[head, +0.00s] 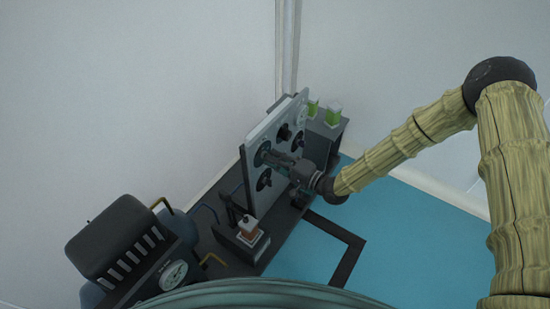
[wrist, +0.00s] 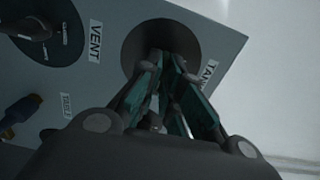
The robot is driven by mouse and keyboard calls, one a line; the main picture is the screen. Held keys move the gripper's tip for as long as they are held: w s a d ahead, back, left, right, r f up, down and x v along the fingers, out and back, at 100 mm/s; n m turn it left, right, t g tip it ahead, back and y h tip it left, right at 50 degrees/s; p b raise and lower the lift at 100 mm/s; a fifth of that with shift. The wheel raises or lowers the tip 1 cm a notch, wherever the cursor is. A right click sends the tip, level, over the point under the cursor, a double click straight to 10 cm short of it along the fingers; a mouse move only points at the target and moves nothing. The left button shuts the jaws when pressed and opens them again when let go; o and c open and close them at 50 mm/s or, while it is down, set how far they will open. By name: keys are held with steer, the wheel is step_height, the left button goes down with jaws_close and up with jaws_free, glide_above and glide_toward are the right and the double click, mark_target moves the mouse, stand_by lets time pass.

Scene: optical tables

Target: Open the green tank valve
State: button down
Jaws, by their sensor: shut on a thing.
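A light grey valve panel (head: 287,109) stands upright on a dark bench and carries several round black valves. My gripper (head: 268,157) reaches it from the right, at the valve on the panel's left side. In the wrist view my gripper (wrist: 166,62) has its teal-padded fingers shut at the middle of a dark round valve plate (wrist: 135,45). The handle between the fingers is mostly hidden, and its colour cannot be told. A partly covered "TANK" label (wrist: 210,72) sits beside this plate. A "VENT" label (wrist: 96,41) lies to its left.
Another valve with a dark handle (wrist: 32,28) and a blue fitting (wrist: 20,112) lie left of the fingers. Green containers (head: 333,115) stand at the bench's far end. A dark compressor-like machine (head: 120,240) with a gauge (head: 173,275) is at lower left. Blue floor (head: 420,230) is open at right.

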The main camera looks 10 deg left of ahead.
steer(key=shift+s+f, duration=0.1)
stand_by(0.3)
steer(key=c, duration=1.6)
jaws_free()
steer(key=v, duration=1.2)
